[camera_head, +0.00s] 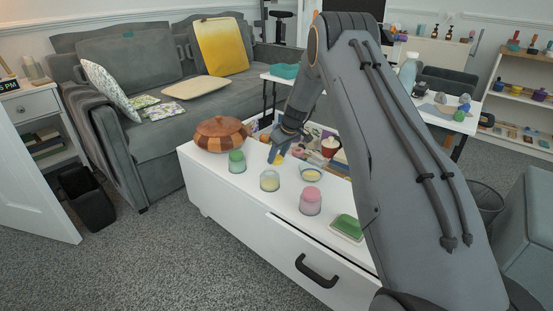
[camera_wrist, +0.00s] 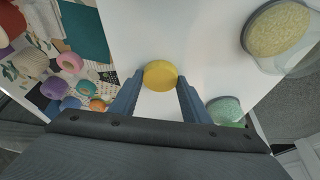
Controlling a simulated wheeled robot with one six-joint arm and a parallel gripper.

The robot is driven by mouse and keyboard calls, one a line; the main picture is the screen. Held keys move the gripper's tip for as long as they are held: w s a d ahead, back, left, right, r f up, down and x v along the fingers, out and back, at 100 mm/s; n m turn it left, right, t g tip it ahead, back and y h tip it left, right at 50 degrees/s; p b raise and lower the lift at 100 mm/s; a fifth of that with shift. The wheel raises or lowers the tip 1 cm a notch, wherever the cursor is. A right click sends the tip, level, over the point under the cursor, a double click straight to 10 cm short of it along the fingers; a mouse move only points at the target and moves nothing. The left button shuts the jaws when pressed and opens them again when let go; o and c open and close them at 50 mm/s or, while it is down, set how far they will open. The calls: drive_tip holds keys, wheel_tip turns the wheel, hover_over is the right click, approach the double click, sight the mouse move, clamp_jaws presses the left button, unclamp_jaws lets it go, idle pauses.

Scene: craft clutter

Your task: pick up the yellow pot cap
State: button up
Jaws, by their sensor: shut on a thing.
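The yellow pot cap (camera_wrist: 160,74) is a small round disc in the wrist view, between the two blue fingertips of my gripper (camera_wrist: 160,82). The fingers touch it on both sides and are shut on it. In the head view the cap (camera_head: 278,159) shows as a small yellow patch under my gripper (camera_head: 281,150), over the white table. The gap between cap and tabletop is hard to judge. A clear jar with pale yellow contents (camera_head: 270,181) stands just in front; it also shows at upper right in the wrist view (camera_wrist: 279,30).
A green jar (camera_head: 237,162) and a brown wooden pot (camera_head: 220,134) stand to the left on the white table (camera_head: 240,193). A pink jar (camera_head: 310,202), a small blue bowl (camera_head: 311,175) and a green block on a dish (camera_head: 347,227) are to the right. Craft clutter lies behind.

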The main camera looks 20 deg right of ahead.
sight(277, 159)
drive_tip(key=shift+r, duration=0.15)
wheel_tip(277, 159, up, 17)
drive_tip(key=p, duration=0.3)
drive_tip(key=s+a+f+p, duration=0.3)
drive_tip(key=s+p, duration=0.1)
drive_tip(key=s, duration=0.3)
drive_tip(key=s+a+f+m+p, duration=0.1)
drive_tip(key=s+a+f+p, duration=0.2)
drive_tip(key=s+p, duration=0.2)
drive_tip(key=shift+s+a, duration=0.3)
drive_tip(key=shift+s, duration=0.95)
wheel_tip(277, 159, down, 4)
drive_tip(key=b, duration=0.5)
drive_tip(key=shift+b, duration=0.3)
drive_tip(key=shift+f+b, duration=0.1)
drive_tip(key=shift+b, duration=0.45)
